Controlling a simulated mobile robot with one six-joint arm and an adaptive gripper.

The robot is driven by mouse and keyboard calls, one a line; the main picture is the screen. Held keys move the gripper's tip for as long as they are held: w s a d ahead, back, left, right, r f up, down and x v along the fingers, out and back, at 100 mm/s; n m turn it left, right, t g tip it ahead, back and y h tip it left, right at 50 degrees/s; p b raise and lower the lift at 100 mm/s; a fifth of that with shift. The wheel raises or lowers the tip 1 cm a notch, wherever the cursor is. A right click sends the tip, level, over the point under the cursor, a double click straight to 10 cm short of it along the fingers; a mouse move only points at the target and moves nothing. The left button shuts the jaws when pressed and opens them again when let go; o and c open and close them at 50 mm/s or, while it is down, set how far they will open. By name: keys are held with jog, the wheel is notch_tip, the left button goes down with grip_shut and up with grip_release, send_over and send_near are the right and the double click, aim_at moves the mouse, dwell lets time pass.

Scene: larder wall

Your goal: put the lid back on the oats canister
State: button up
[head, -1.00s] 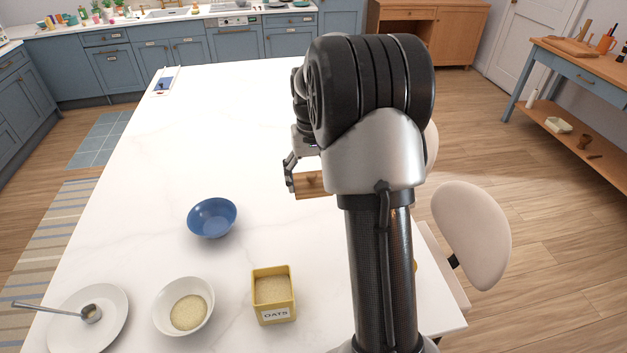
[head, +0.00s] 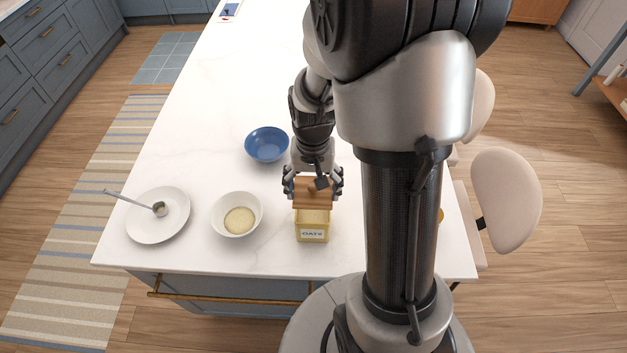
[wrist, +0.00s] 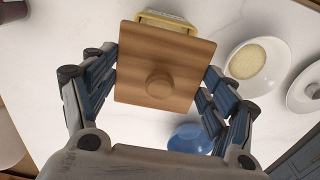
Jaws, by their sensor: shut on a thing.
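The oats canister (head: 312,232) is a yellow square tin marked OATS near the front edge of the white island, open at the top with pale oats inside. My gripper (head: 313,192) is shut on the square wooden lid (head: 314,200), its fingers on two opposite sides. In the head view the lid is above the canister's back part, and oats show in front of it. In the wrist view the lid (wrist: 162,70), with its round knob, covers most of the canister (wrist: 168,20), whose rim shows past the lid's far edge. The gap between lid and rim is hard to judge.
A white bowl of oats (head: 258,208) stands left of the canister. A blue bowl (head: 266,145) is behind. A white plate (head: 180,222) with a spoon is farther left. Chairs (head: 504,200) stand along the right side. The front edge is close.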

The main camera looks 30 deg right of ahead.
jog(key=shift+f+b, duration=2.25)
jog(key=shift+f, duration=0.55)
jog(key=shift+f+b, duration=0.4)
jog(key=shift+f, duration=0.2)
dwell(0.4)
jog(key=o, duration=1.1)
jog(key=shift+r+p, duration=2.85)
jog(key=shift+r, duration=0.7)
